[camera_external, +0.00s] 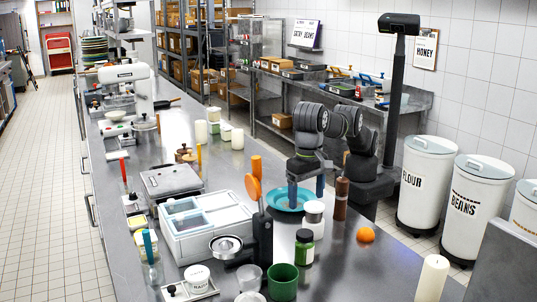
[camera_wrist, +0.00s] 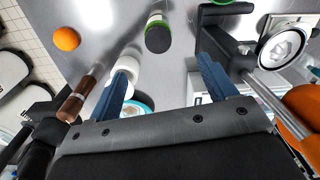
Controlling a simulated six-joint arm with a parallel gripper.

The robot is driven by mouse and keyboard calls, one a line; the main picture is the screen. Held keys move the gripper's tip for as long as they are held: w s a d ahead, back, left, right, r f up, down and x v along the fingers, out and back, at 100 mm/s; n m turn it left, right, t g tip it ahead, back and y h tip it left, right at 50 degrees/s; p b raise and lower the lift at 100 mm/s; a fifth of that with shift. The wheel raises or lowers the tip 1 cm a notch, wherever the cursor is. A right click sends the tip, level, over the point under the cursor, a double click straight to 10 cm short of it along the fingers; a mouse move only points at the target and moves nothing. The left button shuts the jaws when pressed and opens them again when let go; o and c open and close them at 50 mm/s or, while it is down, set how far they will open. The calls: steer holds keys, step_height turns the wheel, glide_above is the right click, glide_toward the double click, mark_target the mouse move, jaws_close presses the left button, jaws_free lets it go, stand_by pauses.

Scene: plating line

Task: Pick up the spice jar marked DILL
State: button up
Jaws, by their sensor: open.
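A small jar with a dark lid, green contents and a pale label (camera_external: 304,249) stands on the steel counter; its lettering is too small to read. The wrist view shows this jar (camera_wrist: 158,38) from above, beyond and between my fingertips. A white-lidded jar (camera_external: 313,214) stands just behind it and shows near my left finger in the wrist view (camera_wrist: 126,68). No label reading DILL is legible. My gripper (camera_external: 306,191) is open and empty, with its blue fingers pointing down by the blue plate (camera_external: 275,202). In the wrist view, my gripper (camera_wrist: 164,67) has its fingers wide apart.
A brown mill (camera_external: 341,198) and an orange (camera_external: 366,234) stand to the right of the jars. A green cup (camera_external: 283,282) is in front. A black stand (camera_external: 262,237) and a white container (camera_external: 205,238) are to the left. The counter at front right is mostly clear around a candle (camera_external: 432,279).

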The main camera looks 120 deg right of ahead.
mark_target(305, 234)
step_height(305, 234, down, 12)
steer(key=shift+f, duration=0.1)
steer(key=shift+s+d+f, duration=0.1)
steer(key=shift+d+f, duration=0.05)
steer(key=shift+f, duration=1.2)
steer(key=shift+s+d+f, duration=0.1)
steer(key=shift+f, duration=1.25)
steer(key=c, duration=1.2)
steer(key=shift+r, duration=0.1)
steer(key=shift+r, duration=0.1)
